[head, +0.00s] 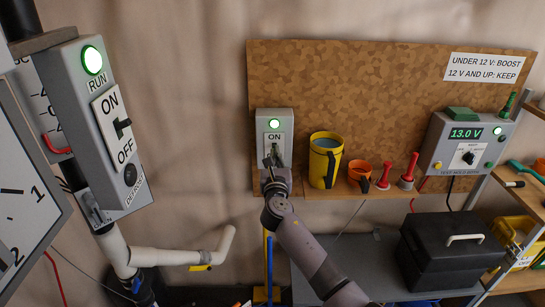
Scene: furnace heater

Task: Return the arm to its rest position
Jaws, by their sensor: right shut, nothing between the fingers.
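My right arm (305,245) reaches in from the bottom right, up to the wall board. Its gripper (273,164) is shut and empty, at the lower part of a grey switch box (284,121). The box has a lit green lamp and a switch plate marked ON at the top. The gripper covers the lower part of the plate, and whether it touches the switch I cannot tell. My left gripper is not in view.
A narrow shelf right of the gripper holds a yellow mug (325,163), an orange cup (359,174) and red-handled tools (410,168). A meter (466,143) reads 13.0 V. A black toolbox (450,252) stands below. A grey RUN box (93,125) hangs at left.

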